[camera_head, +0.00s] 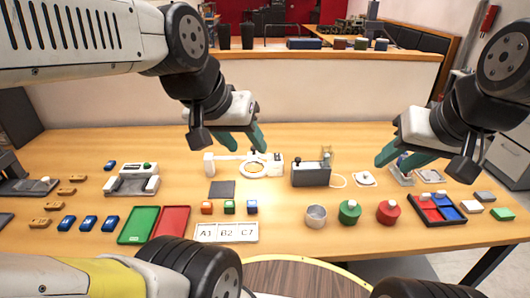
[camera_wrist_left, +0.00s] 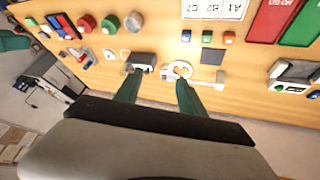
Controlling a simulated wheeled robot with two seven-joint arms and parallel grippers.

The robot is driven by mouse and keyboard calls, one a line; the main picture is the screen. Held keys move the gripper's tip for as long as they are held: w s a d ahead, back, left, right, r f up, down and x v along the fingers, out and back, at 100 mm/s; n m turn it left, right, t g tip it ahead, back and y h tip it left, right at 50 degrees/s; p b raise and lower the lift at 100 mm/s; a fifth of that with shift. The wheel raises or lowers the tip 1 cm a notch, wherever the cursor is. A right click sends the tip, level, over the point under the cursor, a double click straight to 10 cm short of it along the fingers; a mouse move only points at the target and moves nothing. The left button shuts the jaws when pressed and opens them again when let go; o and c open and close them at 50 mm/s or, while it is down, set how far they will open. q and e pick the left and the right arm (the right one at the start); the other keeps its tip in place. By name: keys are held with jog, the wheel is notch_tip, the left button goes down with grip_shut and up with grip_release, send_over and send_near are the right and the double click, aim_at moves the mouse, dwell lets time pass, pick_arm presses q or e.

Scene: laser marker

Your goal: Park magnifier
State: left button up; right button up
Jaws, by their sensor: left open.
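The magnifier (camera_head: 255,166) is a white arm with a round ring lens, lying on the middle of the wooden table. In the left wrist view its ring (camera_wrist_left: 180,69) shows beside the tip of one finger, with the arm running right. My left gripper (camera_head: 246,149) is open and empty above the far side of the magnifier, with its teal fingers spread; they also show in the left wrist view (camera_wrist_left: 157,82). I see no contact with the magnifier. My right gripper (camera_head: 393,166) hangs open and empty over the right part of the table.
A grey box (camera_head: 311,175) with a cable stands right of the magnifier. A dark square pad (camera_head: 222,189) and small coloured blocks (camera_head: 230,207) lie in front. Green (camera_head: 139,225) and red trays, a cup (camera_head: 316,216), knobs and a divided tray (camera_head: 438,221) fill the front.

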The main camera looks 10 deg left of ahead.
pick_arm(q)
jog(key=shift+w, duration=0.1)
jog(key=shift+c, duration=0.2)
jog(key=m+g+y, duration=0.2)
jog(key=m+g, duration=0.2)
jog(key=g, duration=0.1)
send_over(254, 163)
notch_tip(254, 163, down, 5)
jog(key=shift+m+g, duration=0.6)
jog(key=shift+m, duration=0.1)
jog(key=w+f, duration=0.1)
jog(key=w, duration=0.1)
jog(key=w+a+f, duration=0.1)
jog(key=w+f, duration=0.3)
jog(key=shift+w+a+f, duration=0.1)
jog(key=shift+a+f, duration=0.1)
jog(key=shift+a, duration=0.1)
jog(key=shift+w+a+f, duration=0.1)
jog(key=shift+w+f, duration=0.05)
jog(key=shift+f, duration=0.45)
notch_tip(254, 163, down, 7)
jog(key=shift+c, duration=0.5)
